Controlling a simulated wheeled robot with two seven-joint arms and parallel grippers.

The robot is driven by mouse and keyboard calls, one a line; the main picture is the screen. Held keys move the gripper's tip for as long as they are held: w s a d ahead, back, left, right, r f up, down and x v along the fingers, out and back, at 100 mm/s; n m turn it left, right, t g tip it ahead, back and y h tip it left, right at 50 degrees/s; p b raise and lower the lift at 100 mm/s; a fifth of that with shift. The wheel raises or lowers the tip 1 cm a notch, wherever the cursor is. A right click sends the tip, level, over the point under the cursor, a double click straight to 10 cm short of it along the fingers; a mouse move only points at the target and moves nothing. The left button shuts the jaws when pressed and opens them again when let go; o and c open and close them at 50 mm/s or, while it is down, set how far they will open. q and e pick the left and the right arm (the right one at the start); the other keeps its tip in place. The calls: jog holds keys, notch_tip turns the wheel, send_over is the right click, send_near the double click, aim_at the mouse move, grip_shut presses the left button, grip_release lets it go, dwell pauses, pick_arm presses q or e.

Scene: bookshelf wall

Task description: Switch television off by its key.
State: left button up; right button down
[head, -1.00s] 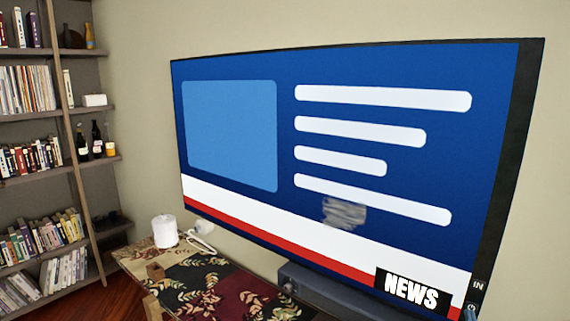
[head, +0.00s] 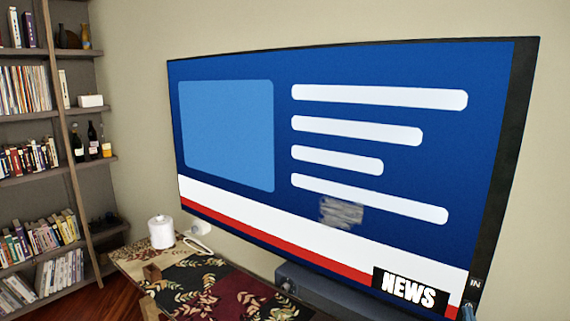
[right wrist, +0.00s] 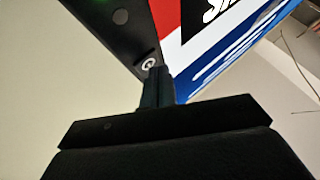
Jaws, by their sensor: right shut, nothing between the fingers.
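The television (head: 320,150) is on and shows a blue news picture with a "NEWS" label. Its dark right bezel carries an "IN" mark near the bottom. In the right wrist view, the round power key (right wrist: 148,64) is a white ring symbol on the black bezel (right wrist: 122,40). My right gripper (right wrist: 158,76) is shut and empty, its fingertips right beside the key; I cannot tell whether they touch it. In the head view, the tip of my right gripper (head: 468,312) shows at the television's lower right corner and hides the key there. My left gripper is not in view.
A dark soundbar (head: 340,292) lies below the screen. A low cabinet with a floral cloth (head: 200,280) holds a white roll (head: 161,232). A tall bookshelf (head: 70,135) stands at the left. A grey streaky patch (head: 341,212) shows on the screen.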

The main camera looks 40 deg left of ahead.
jog(key=shift+w+r, duration=0.15)
dwell(0.3)
jog(key=shift+w+d+r+b, duration=0.2)
jog(key=shift+r+b, duration=0.15)
jog(key=shift+r, duration=0.2)
dwell(0.5)
jog(key=shift+s+a+f, duration=0.1)
jog(key=shift+s+f, duration=0.05)
jog(key=shift+f, duration=0.15)
dwell(0.3)
jog(key=s+p, duration=0.2)
jog(key=s, duration=0.4)
jog(key=shift+f, duration=0.4)
jog(key=shift+s+a, duration=0.1)
